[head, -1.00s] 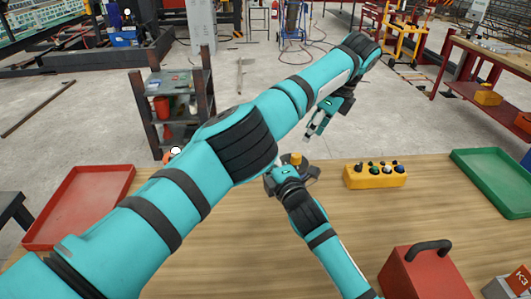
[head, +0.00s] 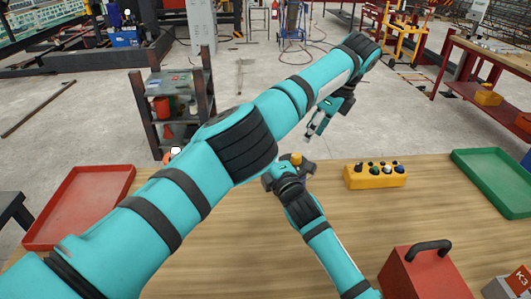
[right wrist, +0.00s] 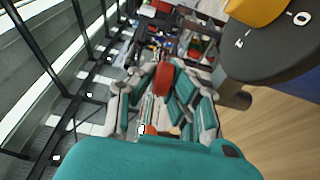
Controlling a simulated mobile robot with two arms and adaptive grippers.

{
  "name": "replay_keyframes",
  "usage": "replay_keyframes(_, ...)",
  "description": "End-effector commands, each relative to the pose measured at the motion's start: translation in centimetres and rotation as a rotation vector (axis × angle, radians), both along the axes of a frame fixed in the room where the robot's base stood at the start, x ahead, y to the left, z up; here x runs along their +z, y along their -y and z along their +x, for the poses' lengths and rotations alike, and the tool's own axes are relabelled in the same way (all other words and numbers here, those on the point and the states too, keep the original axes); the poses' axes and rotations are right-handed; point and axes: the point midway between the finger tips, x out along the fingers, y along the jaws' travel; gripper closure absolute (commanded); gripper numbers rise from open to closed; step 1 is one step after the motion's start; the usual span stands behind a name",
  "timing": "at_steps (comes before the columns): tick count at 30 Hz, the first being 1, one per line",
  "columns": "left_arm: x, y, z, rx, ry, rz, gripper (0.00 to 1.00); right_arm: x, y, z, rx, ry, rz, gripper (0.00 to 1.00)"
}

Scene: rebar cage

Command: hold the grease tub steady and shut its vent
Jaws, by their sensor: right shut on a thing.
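The grease tub, dark grey with a yellow top (head: 296,159), stands near the far edge of the wooden table, largely hidden behind my right wrist. In the right wrist view its dark body (right wrist: 270,62) and yellow top fill the upper right corner. My right gripper (right wrist: 163,100) is beside the tub, its fingers shut on a red piece (right wrist: 163,78); I cannot tell for certain that this is the vent's handle. In the head view the right fingertips are hidden. My left gripper (head: 315,132) hangs empty above and beyond the tub, its fingers apart, touching nothing.
A yellow button box (head: 375,176) is right of the tub. A red tray (head: 78,205) lies at the left and a green tray (head: 495,180) at the right. A red case with a black handle (head: 415,275) is at the front right. The middle of the table is clear.

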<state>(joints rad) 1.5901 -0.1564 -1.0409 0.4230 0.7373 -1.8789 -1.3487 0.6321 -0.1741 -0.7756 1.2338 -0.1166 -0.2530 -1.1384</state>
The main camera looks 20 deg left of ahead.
Motion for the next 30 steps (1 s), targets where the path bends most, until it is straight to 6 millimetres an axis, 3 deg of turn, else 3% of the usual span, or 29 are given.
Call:
replay_keyframes(4,0.1,-0.4,0.1,0.009,-0.003,-0.024,0.49,-0.1,0.0,0.0,0.000,-0.002,-0.001,1.00)
replay_keyframes(12,2.4,-3.4,0.4,0.074,-0.025,-0.294,0.49,-0.2,0.1,0.0,-0.001,-0.002,-0.002,1.00)
replay_keyframes(16,2.4,-3.9,0.4,0.084,-0.029,-0.349,0.49,-0.2,0.0,0.0,-0.001,-0.002,-0.001,1.00)
replay_keyframes(30,-6.1,-3.8,0.7,0.084,-0.030,-0.350,0.49,-0.1,0.1,0.0,-0.001,-0.001,-0.002,1.00)
